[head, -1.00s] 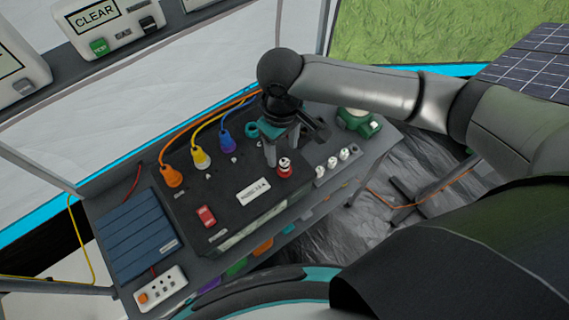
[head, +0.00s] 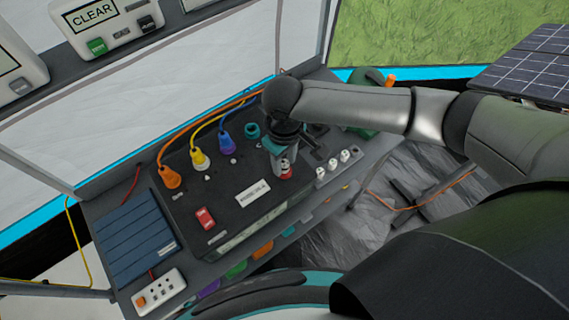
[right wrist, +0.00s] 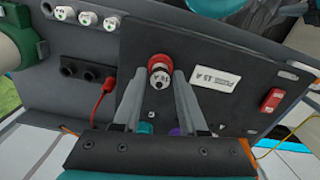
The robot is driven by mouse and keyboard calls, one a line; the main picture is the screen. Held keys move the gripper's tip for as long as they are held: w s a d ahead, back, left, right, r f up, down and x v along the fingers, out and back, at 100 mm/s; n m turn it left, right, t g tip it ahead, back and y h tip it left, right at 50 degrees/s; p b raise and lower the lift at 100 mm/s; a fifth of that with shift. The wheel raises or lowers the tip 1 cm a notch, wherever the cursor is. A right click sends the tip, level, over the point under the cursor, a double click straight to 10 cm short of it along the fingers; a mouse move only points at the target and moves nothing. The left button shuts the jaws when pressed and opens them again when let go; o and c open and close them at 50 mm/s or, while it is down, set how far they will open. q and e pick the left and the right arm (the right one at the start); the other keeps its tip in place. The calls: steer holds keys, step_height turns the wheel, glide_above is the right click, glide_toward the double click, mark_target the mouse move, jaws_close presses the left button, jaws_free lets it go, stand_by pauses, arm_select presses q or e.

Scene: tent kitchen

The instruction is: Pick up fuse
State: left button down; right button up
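The fuse (right wrist: 158,83) has a pale end with dark slots and sits upright in a round red holder (right wrist: 158,62) on the black panel, beside the "FUSE 15 A" label (right wrist: 215,77). In the head view the red holder (head: 286,174) shows just under my right gripper (head: 279,165), whose fingers partly hide the fuse. In the right wrist view the two grey fingers are apart, one on each side of the fuse, with a gap visible around it. Whether the fingertips reach beside the fuse or stop short is hard to tell. My left gripper is not in view.
Three similar white fuses (head: 333,163) stand in a grey rack right of the panel. Orange (head: 170,178), yellow (head: 199,160) and blue (head: 227,145) plugs with cables stand at the panel's back left. A red switch (head: 205,217) is at the front. A green object (right wrist: 12,48) is beyond the rack.

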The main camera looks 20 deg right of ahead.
jaws_close()
stand_by(0.4)
